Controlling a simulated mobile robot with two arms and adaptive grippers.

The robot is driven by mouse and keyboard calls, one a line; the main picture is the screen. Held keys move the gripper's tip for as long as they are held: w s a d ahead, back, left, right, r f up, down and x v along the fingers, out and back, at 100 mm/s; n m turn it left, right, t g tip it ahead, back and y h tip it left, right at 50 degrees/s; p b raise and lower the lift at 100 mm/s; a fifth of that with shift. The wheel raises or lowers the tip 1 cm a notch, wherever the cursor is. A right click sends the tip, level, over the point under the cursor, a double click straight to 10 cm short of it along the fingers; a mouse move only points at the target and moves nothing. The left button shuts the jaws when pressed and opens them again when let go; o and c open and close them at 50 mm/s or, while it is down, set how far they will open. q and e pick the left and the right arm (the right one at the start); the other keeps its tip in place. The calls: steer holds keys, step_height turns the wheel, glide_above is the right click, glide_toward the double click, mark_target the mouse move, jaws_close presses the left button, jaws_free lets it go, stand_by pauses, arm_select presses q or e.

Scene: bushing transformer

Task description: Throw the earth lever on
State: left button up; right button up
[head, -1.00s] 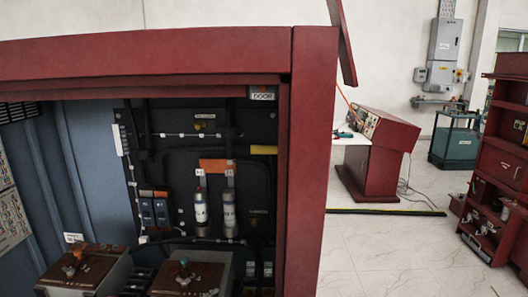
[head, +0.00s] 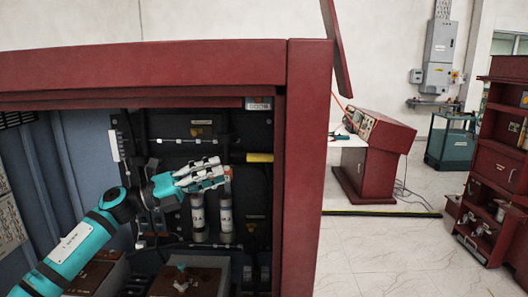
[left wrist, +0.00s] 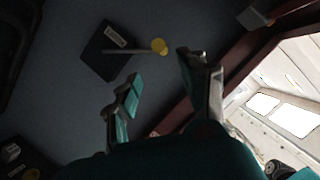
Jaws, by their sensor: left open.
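My left gripper (head: 222,174) is inside the red cabinet, in front of the tops of two pale cylinders. In the left wrist view my left gripper (left wrist: 165,88) is open, its fingers wide apart with nothing between them. Beyond the fingertips, a grey rod with a yellow knob (left wrist: 158,46) sticks out from a dark labelled box (left wrist: 104,53) on the cabinet wall. This looks like the earth lever, and it stands clear of the fingers. In the head view a yellow bar (head: 260,157) shows just right of the gripper; I cannot tell if it is the same part. My right gripper is not in view.
The red cabinet frame (head: 307,170) bounds the opening on the right and top. The cylinders (head: 198,215) stand below my gripper. Brown-topped boxes (head: 190,280) sit low in front. A red console (head: 375,155) and open floor lie outside to the right.

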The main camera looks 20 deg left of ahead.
mark_target(254, 161)
arm_select(q)
steer(key=p+x, duration=0.5)
steer(key=x, duration=0.6)
steer(key=shift+w+d+r, duration=0.15)
steer(key=shift+d+r, duration=0.1)
steer(key=shift+d, duration=0.05)
steer(key=shift+w+d, duration=0.25)
steer(key=shift+d, duration=0.15)
steer(key=shift+c, duration=0.9)
jaws_close()
